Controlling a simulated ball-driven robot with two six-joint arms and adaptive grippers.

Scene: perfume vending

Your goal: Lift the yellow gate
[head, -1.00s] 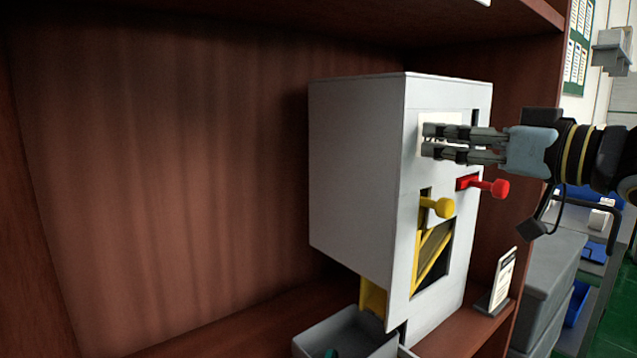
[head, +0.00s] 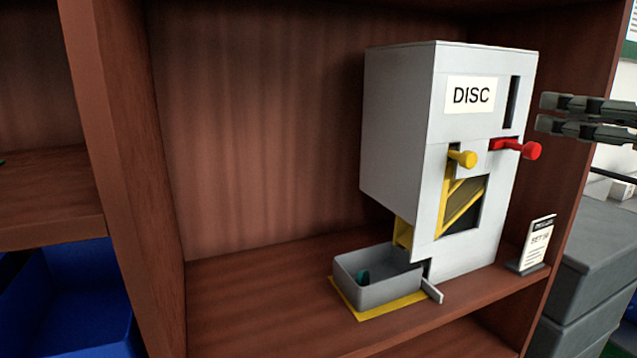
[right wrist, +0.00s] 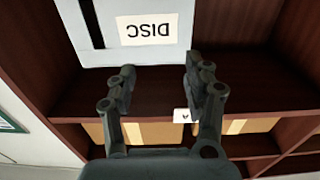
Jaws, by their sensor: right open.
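The yellow gate's round knob (head: 463,158) sticks out of a slot in the front of the white dispenser (head: 402,130), above a slanted yellow ramp (head: 460,205). A red knob (head: 531,150) sits to its right. My right gripper (head: 541,112) is at the right edge of the head view, right of the dispenser and higher than the yellow knob. Its jaws are open and empty. In the right wrist view the open fingers (right wrist: 160,68) are below the upside-down DISC label (right wrist: 148,28); the yellow knob does not show there. My left gripper is not in view.
A grey bin (head: 375,292) with a dark green item inside stands on a yellow mat (head: 362,313) at the dispenser's foot. A small sign (head: 538,245) stands to the right on the shelf. The shelf is clear left of the bin. A blue crate (head: 75,305) is at lower left.

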